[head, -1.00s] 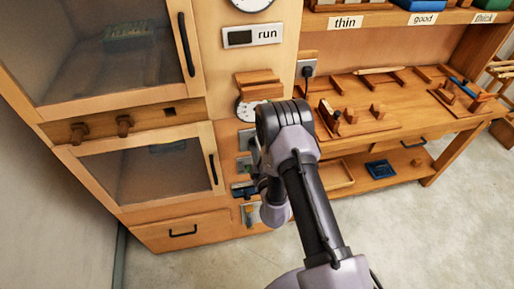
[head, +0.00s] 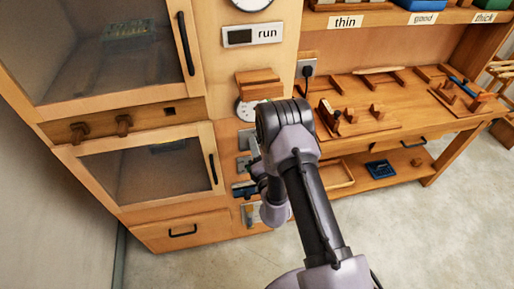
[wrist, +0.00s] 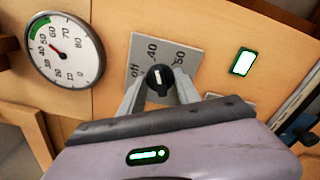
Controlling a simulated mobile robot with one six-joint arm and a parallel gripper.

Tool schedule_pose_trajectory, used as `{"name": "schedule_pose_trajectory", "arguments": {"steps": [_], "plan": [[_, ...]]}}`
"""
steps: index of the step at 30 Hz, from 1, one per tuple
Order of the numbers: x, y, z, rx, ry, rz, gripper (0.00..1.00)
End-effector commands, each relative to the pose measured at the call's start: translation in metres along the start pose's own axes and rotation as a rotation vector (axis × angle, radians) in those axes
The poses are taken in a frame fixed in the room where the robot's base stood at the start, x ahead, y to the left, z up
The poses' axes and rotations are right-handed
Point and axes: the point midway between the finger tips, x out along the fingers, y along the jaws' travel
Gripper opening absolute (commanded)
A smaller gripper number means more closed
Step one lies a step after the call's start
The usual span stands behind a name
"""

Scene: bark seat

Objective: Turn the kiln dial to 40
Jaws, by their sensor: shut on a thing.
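The kiln dial (wrist: 159,79) is a small black knob with a pale pointer mark, on a grey plate (wrist: 136,88) lettered "off", "40" and "50". In the wrist view my gripper (wrist: 158,92) has one finger on each side of the knob and is shut on it. The pointer mark appears to face up the plate, near "40", but its exact setting is hard to tell. In the head view my arm hides the fingertips and the knob. A round gauge (wrist: 64,54) beside the plate has a red needle near 50 and a green band.
A lit green-white lamp (wrist: 243,62) is right of the dial plate. In the head view, glass-door cabinets (head: 145,170) stand left of the panel. A "run" sign (head: 267,35) is above, and a workbench (head: 385,110) with wooden pieces is at right. Open floor lies in front.

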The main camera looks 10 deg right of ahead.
Motion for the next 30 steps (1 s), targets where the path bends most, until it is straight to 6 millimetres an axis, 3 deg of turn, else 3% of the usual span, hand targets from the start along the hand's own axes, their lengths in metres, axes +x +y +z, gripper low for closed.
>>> {"name": "schedule_pose_trajectory", "arguments": {"steps": [20,21,24,30], "plan": [[0.0016,0.0023,0.0018,-0.048,-0.005,0.005,0.0],[0.0015,0.0022,0.0018,-0.048,-0.005,0.005,0.47],[0.0012,0.0018,0.0014,-0.048,-0.004,0.004,0.61],[0.0007,0.001,0.0008,-0.048,-0.002,0.002,0.61]]}}
